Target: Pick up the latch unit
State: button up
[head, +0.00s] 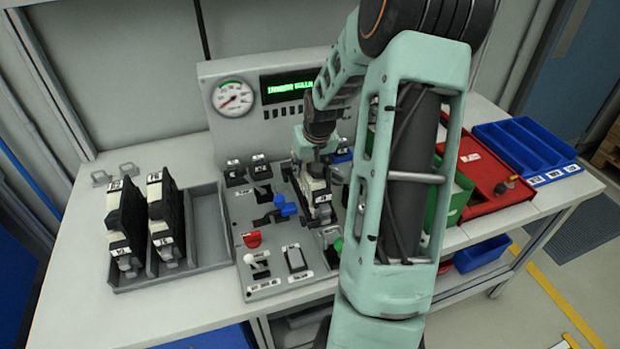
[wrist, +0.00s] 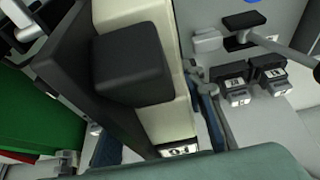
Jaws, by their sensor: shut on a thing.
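The latch unit (head: 320,203), a cream and black block, stands upright at the control panel, below the end of my arm. My gripper (head: 317,174) is over its top and shut on it. In the wrist view the latch unit (wrist: 168,85) fills the middle, with a cream body, a black raised block and a small white label at its end. Dark blue finger parts show on either side of it. Its lower end is partly hidden, and I cannot tell whether it still touches the panel.
The panel (head: 268,287) around it carries a blue lever (head: 284,206), a red knob (head: 252,239) and several switches. A grey tray (head: 208,225) at left holds two black and cream units. Green and red bins (head: 490,186) and a blue tray (head: 525,150) are at right.

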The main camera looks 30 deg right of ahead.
aim_at(307, 164)
jog(key=shift+r, duration=0.2)
jog(key=shift+r+p, duration=0.6)
jog(key=shift+p, duration=0.05)
jog(key=p+v, duration=0.2)
jog(key=v, duration=0.1)
jog(key=a+p+v, duration=0.1)
jog(key=p+v, duration=0.1)
jog(key=v, duration=0.1)
jog(key=p+v, duration=0.3)
jog(key=shift+s+a+f, duration=0.1)
jog(key=shift+s+a, duration=0.2)
jog(key=shift+a, duration=0.1)
jog(key=s+a+r+p, duration=0.1)
jog(key=s+a+r, duration=0.4)
jog(key=s+r, duration=0.2)
jog(key=shift+s+r+p, duration=0.3)
jog(key=shift+p, duration=0.1)
jog(key=shift+a, duration=0.1)
